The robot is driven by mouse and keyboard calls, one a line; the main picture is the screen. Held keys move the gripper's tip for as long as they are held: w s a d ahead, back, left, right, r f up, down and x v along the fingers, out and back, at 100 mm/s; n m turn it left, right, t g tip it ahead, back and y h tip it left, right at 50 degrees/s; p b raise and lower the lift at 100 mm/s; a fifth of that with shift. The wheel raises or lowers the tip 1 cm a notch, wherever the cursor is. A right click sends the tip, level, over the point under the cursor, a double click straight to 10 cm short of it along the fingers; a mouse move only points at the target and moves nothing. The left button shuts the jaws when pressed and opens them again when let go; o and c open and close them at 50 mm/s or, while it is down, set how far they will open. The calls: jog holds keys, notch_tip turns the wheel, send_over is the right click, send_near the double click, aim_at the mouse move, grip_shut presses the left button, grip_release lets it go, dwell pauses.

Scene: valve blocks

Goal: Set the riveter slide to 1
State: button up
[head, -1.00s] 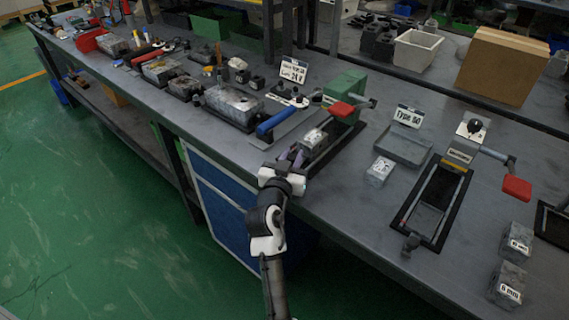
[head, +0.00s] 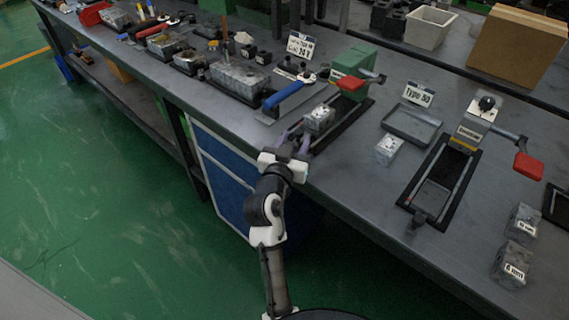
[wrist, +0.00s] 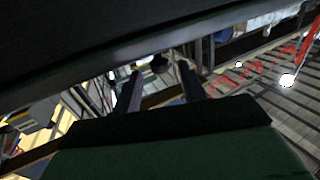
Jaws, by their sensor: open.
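Two bench fixtures have dark rails and red-handled levers. The left one has a green body (head: 352,76), and a grey metal block (head: 320,119) sits on its rail. The right one has a pale upright body (head: 476,118) with a black knob and a label too small to read surely. I cannot tell which is the riveter, and no slide number is readable. My gripper (head: 294,141) is open at the front end of the left rail, just in front of the block. The wrist view shows its two spread fingers (wrist: 160,88), with a small dark round knob (wrist: 158,63) between or beyond them.
A loose grey block (head: 388,149) and an empty tray (head: 412,125) with a sign stand between the fixtures. Two labelled blocks (head: 518,242) lie at the right. A blue-handled tool (head: 285,95) lies left of the green fixture. The bench's front edge (head: 345,214) is near my arm.

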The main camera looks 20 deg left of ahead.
jog(key=s+b, duration=0.2)
jog(key=s, duration=0.8)
jog(key=shift+d, duration=0.2)
